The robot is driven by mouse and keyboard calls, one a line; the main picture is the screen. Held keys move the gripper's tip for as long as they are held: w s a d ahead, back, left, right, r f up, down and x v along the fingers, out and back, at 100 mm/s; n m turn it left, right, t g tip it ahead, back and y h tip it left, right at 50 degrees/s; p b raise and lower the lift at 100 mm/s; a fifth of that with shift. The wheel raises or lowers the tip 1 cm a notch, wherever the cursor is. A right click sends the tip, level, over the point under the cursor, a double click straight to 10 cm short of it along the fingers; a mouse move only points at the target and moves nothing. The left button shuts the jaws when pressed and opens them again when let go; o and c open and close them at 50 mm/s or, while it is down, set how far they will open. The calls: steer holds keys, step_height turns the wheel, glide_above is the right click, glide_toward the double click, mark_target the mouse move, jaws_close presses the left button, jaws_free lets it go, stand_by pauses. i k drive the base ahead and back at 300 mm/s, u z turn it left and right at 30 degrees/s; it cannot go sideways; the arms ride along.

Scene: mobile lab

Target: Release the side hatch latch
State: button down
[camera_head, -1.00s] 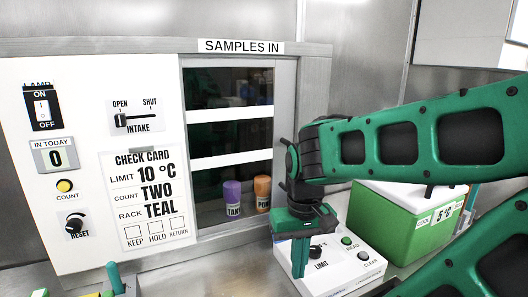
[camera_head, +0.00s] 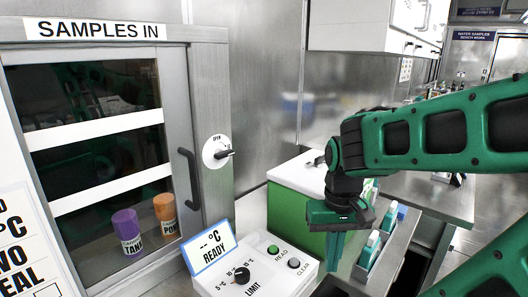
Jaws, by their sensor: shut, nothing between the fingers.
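The side hatch (camera_head: 97,120) is a glazed door with white bars under the "SAMPLES IN" sign, at the left, and it looks closed. Its latch (camera_head: 217,152) is a dark lever on a round white plate on the frame, right of the door. The lever points right, while "OPEN" is marked at the plate's top. A dark door handle (camera_head: 190,178) is left of the latch. My gripper (camera_head: 334,250) hangs fingers down at the right, well apart from the latch. It is shut and empty.
A purple bottle (camera_head: 127,232) and an orange bottle (camera_head: 166,214) stand behind the glass. A green and white cooler (camera_head: 287,205) stands behind my gripper.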

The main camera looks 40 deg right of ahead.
mark_target(219, 154)
steer(key=u, duration=0.3)
steer(key=k, duration=1.1)
steer(key=u, duration=0.15)
steer(key=i, duration=0.5)
steer(key=z, duration=0.05)
